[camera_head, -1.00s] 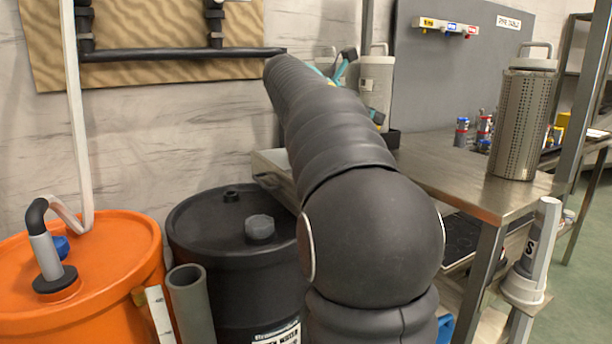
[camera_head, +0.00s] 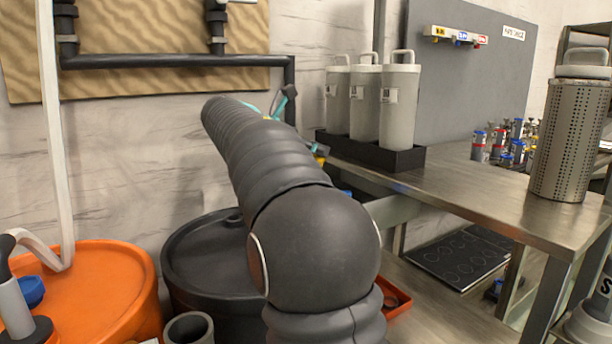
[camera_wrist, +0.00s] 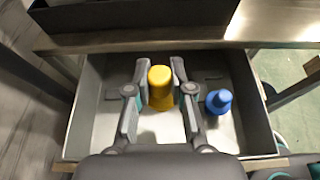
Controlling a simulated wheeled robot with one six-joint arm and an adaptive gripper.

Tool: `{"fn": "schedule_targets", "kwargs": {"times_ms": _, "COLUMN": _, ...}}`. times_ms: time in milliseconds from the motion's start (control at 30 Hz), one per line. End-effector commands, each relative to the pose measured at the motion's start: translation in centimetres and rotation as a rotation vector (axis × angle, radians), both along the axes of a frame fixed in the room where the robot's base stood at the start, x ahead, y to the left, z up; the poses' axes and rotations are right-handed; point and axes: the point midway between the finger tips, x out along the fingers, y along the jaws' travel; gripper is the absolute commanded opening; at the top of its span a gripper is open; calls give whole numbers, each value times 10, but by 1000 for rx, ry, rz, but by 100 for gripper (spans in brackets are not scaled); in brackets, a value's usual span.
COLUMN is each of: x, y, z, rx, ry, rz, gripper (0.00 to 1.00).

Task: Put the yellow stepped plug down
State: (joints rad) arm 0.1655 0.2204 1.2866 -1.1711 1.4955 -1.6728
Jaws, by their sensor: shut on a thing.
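The yellow stepped plug (camera_wrist: 160,88) is between the two fingers of my gripper (camera_wrist: 161,76) in the wrist view. My gripper is shut on it, with a finger on each side. They are over an open grey drawer or tray (camera_wrist: 82,112) below a table edge. I cannot tell whether the plug touches the drawer floor. A blue stepped plug (camera_wrist: 218,101) stands in the drawer to the right of my gripper.
A metal table edge (camera_wrist: 270,22) runs across the top of the wrist view. In the head view, three grey canisters (camera_head: 399,105) stand in a black tray (camera_head: 405,160) on the table. A perforated metal cylinder (camera_head: 572,135) stands nearer. An orange drum (camera_head: 105,285) is at left.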

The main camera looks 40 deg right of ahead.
Motion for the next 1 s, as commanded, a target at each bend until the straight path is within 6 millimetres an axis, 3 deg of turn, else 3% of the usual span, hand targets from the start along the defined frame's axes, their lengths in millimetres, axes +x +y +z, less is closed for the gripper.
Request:
{"fn": "schedule_targets", "kwargs": {"times_ms": 200, "x": 13, "y": 18, "z": -13, "rx": 0, "ry": 0, "rz": 2, "gripper": 0}}
{"fn": "schedule_targets", "kwargs": {"times_ms": 367, "x": 14, "y": 19, "z": -23, "rx": 0, "ry": 0, "rz": 1, "gripper": 0}}
{"fn": "schedule_targets", "kwargs": {"times_ms": 600, "x": 13, "y": 19, "z": -52, "rx": 0, "ry": 0, "rz": 3, "gripper": 0}}
{"fn": "schedule_targets", "kwargs": {"times_ms": 1000, "x": 13, "y": 19, "z": -56, "rx": 0, "ry": -1, "rz": 2, "gripper": 0}}
